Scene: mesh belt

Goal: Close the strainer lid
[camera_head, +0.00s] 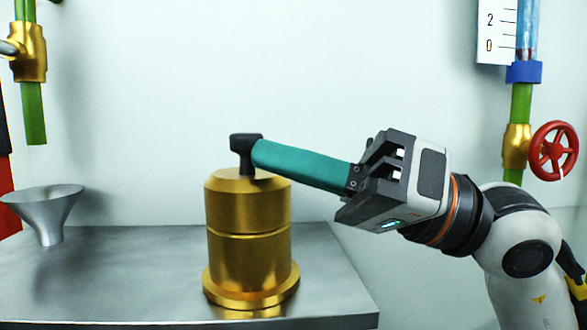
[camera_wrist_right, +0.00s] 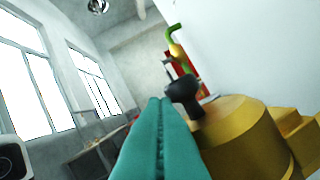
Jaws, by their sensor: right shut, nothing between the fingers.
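The strainer (camera_head: 248,265) is a gold cylinder with a wide base flange, upright on the metal bench. Its gold lid (camera_head: 235,205) sits on top, with a thin seam between lid and body. A black knob (camera_head: 246,142) on a short stem rises from the lid; it also shows in the wrist view (camera_wrist_right: 184,90), beside the gold top (camera_wrist_right: 245,135). My right gripper (camera_head: 258,153) reaches in from the right, its teal fingers shut and empty. The fingertips are right beside the knob; I cannot tell if they touch it. In the wrist view the closed fingertips (camera_wrist_right: 160,102) are left of the knob.
A grey funnel (camera_head: 45,208) stands at the left of the metal bench (camera_head: 130,275). Green pipes with gold fittings (camera_head: 28,55) hang at upper left. A red handwheel valve (camera_head: 553,150) and a gauge are at right. The bench between funnel and strainer is clear.

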